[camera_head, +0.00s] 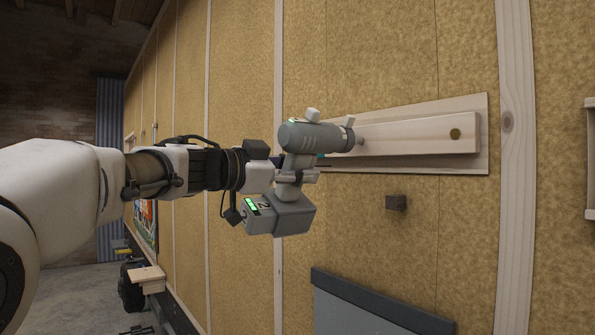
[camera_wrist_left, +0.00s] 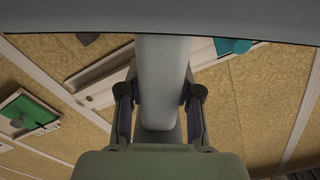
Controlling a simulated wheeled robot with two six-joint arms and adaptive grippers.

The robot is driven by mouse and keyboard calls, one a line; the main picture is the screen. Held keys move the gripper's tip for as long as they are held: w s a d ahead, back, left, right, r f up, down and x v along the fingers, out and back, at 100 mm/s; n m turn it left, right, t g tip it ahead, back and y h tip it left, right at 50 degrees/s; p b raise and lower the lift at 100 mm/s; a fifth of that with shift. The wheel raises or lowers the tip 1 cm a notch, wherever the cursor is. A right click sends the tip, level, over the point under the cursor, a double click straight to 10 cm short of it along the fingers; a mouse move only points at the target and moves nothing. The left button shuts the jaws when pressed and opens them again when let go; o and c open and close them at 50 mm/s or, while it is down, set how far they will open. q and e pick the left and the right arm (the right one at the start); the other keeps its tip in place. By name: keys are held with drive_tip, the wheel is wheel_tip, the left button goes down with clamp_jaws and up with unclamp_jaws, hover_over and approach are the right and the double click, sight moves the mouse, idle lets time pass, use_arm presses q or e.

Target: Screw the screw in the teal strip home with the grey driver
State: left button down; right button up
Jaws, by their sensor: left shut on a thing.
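My left gripper (camera_head: 297,177) is shut on the handle of the grey driver (camera_head: 312,137). In the left wrist view its two fingers (camera_wrist_left: 160,105) stand either side of the grey handle (camera_wrist_left: 162,70). The driver is held level, its nose pointing right along the wall, with its battery block below. Only a sliver of the teal strip (camera_head: 320,156) shows beneath the driver; a teal piece also shows in the left wrist view (camera_wrist_left: 233,46). I cannot make out the screw, and whether the driver's tip touches anything cannot be told. My right gripper is not in view.
A pale wooden board (camera_head: 420,134) with a dark round spot is fixed on the tan wall behind the driver. A grey panel with a dark top edge (camera_head: 365,300) is lower down. Pale upright battens cross the wall.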

use_arm(q)
drive_tip(key=shift+b+v, duration=0.35)
drive_tip(key=shift+v, duration=0.55)
drive_tip(key=shift+s+a+r, duration=0.15)
drive_tip(key=shift+s+a, duration=0.1)
drive_tip(key=shift+a, duration=0.2)
drive_tip(key=w+a, duration=0.1)
drive_tip(key=a, duration=0.1)
drive_tip(key=w+a, duration=0.1)
drive_tip(key=a, duration=0.2)
drive_tip(key=w+a, duration=0.1)
drive_tip(key=a, duration=0.1)
drive_tip(key=shift+w+a+p, duration=0.2)
drive_tip(key=shift+w+p, duration=0.1)
drive_tip(key=shift+p, duration=0.1)
drive_tip(key=shift+s+d, duration=0.2)
drive_tip(key=shift+d, duration=0.15)
drive_tip(key=shift+w+a, duration=0.1)
drive_tip(key=shift+a, duration=0.1)
drive_tip(key=shift+d, duration=0.1)
